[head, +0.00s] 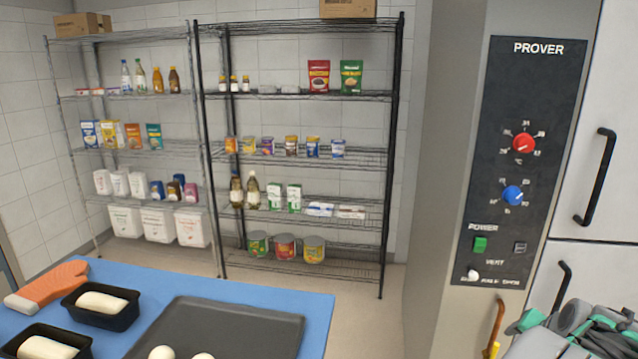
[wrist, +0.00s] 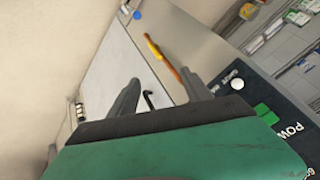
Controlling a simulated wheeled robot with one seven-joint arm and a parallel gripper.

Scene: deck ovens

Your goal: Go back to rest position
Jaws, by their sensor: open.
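My gripper (wrist: 160,88) shows in the wrist view with its two dark grey fingers apart and nothing between them. In the head view, grey and green parts of my arm fill the bottom right corner, in front of the prover's lower door; I cannot make out the fingertips there. The prover's control panel (head: 522,150) has a red knob (head: 523,143), a blue knob (head: 513,195) and a green power button (head: 480,244). The green button also shows at the right of the wrist view (wrist: 265,114). My gripper appears apart from the panel.
A blue-topped table (head: 315,312) at lower left holds a dark tray (head: 235,325) with dough balls, dough-filled black tins (head: 125,312) and an orange mitt (head: 50,287). Stocked wire racks (head: 300,160) stand behind. A brown-and-yellow stick-like object (head: 496,325) is near my arm. Black door handles (head: 597,177) protrude.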

